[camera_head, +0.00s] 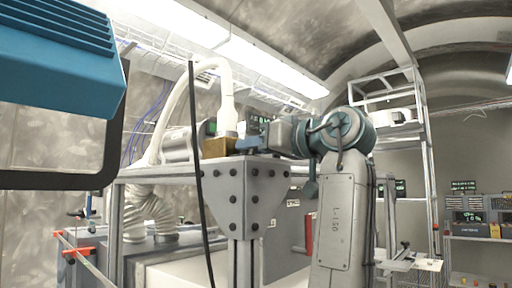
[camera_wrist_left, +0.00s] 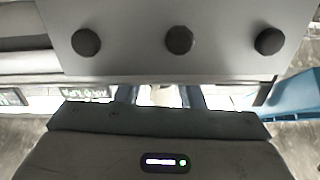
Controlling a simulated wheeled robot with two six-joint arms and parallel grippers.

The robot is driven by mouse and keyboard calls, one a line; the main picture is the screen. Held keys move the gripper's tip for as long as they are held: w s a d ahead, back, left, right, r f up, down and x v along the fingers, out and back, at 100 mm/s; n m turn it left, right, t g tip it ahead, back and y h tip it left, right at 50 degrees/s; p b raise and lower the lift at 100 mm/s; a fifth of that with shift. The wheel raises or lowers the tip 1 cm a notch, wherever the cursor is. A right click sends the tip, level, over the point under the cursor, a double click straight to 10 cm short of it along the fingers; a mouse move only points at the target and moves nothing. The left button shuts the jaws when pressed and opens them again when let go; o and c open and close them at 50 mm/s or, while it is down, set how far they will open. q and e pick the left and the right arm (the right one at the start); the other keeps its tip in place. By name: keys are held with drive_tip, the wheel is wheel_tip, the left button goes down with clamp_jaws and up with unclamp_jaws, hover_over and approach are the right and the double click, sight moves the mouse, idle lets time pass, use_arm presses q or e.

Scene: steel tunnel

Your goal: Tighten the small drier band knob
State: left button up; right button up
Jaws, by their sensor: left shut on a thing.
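My left gripper (camera_head: 246,143) reaches leftward over the steel frame top, its wrist at the blue-grey joint on the right. A brass-coloured block (camera_head: 216,147) sits just left of its fingertips, under a white hose (camera_head: 227,105) and beside a grey cylinder (camera_head: 177,145). In the left wrist view my two fingers (camera_wrist_left: 162,93) show below a bolted plate, close about a small pale thing between them. The gripper is shut on what appears to be the small drier band knob, but the fingers and plate largely hide it. My right gripper is not in view.
A grey gusset plate (camera_head: 247,190) with several bolts stands close below the gripper; it also fills the top of the left wrist view (camera_wrist_left: 210,25). A dark cable (camera_head: 195,150) hangs in front. A large blue casing (camera_head: 60,60) fills the upper left. Shelves (camera_head: 475,238) stand at far right.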

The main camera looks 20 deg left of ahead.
use_arm(q)
drive_tip(key=shift+m, duration=0.6)
